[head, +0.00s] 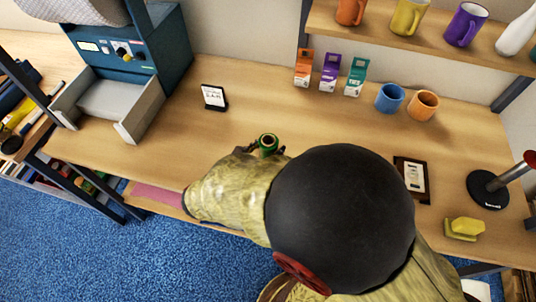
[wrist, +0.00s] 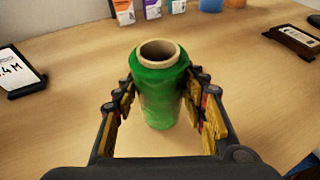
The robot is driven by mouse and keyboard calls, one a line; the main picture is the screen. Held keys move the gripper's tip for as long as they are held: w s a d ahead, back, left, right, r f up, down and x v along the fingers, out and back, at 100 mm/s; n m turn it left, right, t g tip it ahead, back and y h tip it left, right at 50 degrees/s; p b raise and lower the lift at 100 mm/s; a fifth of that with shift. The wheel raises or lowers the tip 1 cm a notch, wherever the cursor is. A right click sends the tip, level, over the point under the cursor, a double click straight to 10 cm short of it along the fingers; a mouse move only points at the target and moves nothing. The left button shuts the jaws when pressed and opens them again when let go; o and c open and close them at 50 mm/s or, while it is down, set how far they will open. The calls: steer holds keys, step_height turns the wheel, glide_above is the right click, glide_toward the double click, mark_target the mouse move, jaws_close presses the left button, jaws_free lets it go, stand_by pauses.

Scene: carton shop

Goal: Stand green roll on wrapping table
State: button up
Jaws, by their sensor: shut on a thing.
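The green roll (wrist: 160,98) is upright in the wrist view, with its brown cardboard core open at the top. My gripper (wrist: 162,100) has a finger on each side of it and is shut on it. In the head view the green roll (head: 268,141) shows just past my arm, over the wooden wrapping table (head: 300,118); my arm hides its lower part. I cannot tell for certain whether its base touches the table top.
A small sign (head: 214,97) stands left of the roll. Several small cartons (head: 330,72), a blue mug (head: 389,97) and an orange mug (head: 423,105) stand at the back. A dark-framed device (head: 412,179) and yellow sponge-like item (head: 465,227) lie right. Bare table surrounds the roll.

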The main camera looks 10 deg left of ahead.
steer(key=shift+f, duration=0.9)
steer(key=shift+f+b, duration=0.15)
steer(key=shift+b, duration=0.15)
steer(key=o, duration=1.3)
steer(key=shift+o, duration=0.2)
steer(key=shift+s+r, duration=0.15)
steer(key=shift+r, duration=0.1)
steer(key=p+v, duration=0.4)
steer(key=v, duration=0.7)
steer(key=shift+s+a, duration=0.25)
steer(key=shift+s, duration=0.1)
